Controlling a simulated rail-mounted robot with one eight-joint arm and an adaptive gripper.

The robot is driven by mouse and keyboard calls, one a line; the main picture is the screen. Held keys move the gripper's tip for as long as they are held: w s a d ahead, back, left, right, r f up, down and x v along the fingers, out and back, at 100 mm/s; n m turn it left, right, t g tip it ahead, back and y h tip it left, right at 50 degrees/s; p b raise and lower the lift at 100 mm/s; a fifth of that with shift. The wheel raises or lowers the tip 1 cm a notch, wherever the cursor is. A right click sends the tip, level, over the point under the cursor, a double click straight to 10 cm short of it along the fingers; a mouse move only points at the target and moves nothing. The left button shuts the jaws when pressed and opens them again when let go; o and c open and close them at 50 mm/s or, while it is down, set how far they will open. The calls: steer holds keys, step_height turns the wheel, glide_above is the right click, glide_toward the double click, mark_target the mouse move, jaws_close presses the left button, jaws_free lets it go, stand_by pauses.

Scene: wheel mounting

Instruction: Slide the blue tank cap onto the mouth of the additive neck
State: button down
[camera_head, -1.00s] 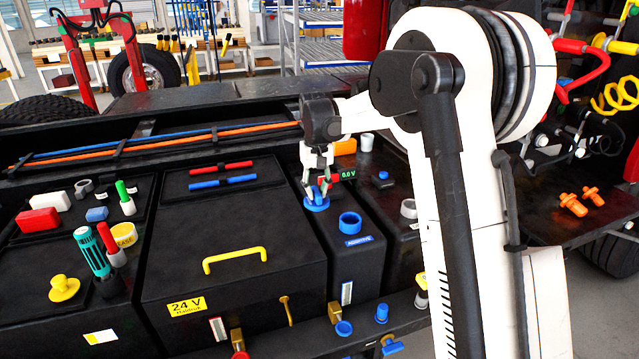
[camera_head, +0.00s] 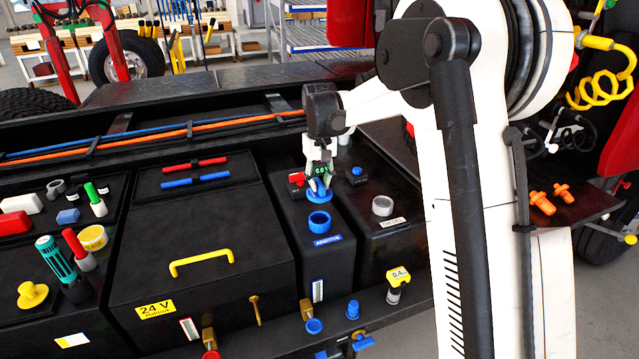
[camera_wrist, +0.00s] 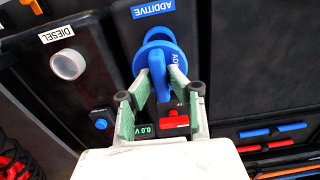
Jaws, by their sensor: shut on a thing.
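The blue tank cap (camera_head: 319,195) is a disc with an upright grip tab. My gripper (camera_head: 320,180) is shut on that tab, and the cap hangs disc-down. In the head view the cap appears just behind the additive neck (camera_head: 319,222), a blue ring on the black tank above the ADDITIVE label (camera_head: 327,240). In the wrist view the cap (camera_wrist: 158,72) is between the fingers (camera_wrist: 157,100), and a blue arc (camera_wrist: 158,33) beyond it seems to be the neck, largely hidden by the cap. The gap between cap and neck cannot be judged.
The grey diesel neck (camera_head: 382,206) stands on the tank to the right. A red part (camera_wrist: 175,122) and a 0.0 V display (camera_wrist: 146,130) are close below the fingers in the wrist view. The yellow-handled 24 V box (camera_head: 200,295) is at left.

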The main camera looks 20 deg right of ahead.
steer(key=shift+f+b, duration=2)
steer(key=shift+f, duration=0.95)
steer(key=shift+f+b, duration=0.95)
steer(key=shift+f, duration=0.45)
steer(key=c, duration=1.6)
jaws_free()
steer(key=shift+r, duration=0.1)
step_height(320, 180, up, 12)
